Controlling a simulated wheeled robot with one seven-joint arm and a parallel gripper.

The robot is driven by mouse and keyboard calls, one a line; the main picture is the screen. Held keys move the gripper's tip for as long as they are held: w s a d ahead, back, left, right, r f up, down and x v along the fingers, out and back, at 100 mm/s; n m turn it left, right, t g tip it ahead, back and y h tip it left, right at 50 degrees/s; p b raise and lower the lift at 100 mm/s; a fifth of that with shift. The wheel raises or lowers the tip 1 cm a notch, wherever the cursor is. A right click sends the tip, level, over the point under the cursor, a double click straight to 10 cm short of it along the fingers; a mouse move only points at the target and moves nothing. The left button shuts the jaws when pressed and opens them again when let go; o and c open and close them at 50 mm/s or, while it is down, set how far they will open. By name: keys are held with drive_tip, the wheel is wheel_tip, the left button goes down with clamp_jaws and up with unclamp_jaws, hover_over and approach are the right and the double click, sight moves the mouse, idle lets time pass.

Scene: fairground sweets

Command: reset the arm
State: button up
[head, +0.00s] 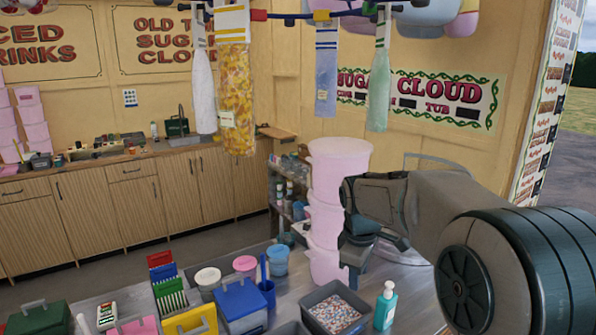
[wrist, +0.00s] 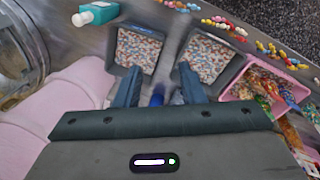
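The fingers are over the counter (wrist: 172,45), near two grey trays of speckled sweets, the left tray (wrist: 139,48) and the right tray (wrist: 209,60). The pink tubs (wrist: 75,100) also show close on the left of the wrist view.
A teal pump bottle (head: 385,308) stands beside a sweets tray (head: 335,312). Bags (head: 236,90) hang overhead. A pink tray (wrist: 265,80) holds wrapped sweets.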

drive_tip(key=s+d+f+m+t+b, duration=0.1)
drive_tip(key=s+m, duration=0.5)
drive_tip(key=s, duration=0.6)
drive_tip(key=s+f+m+t+y+b, duration=0.1)
drive_tip(key=s+m, duration=0.4)
drive_tip(key=s, duration=0.6)
wheel_tip(320, 180, down, 3)
drive_tip(key=shift+s+d+r+m+b, duration=0.2)
drive_tip(key=shift+s+d+m+b, duration=0.2)
drive_tip(key=shift+b, duration=0.15)
clamp_jaws()
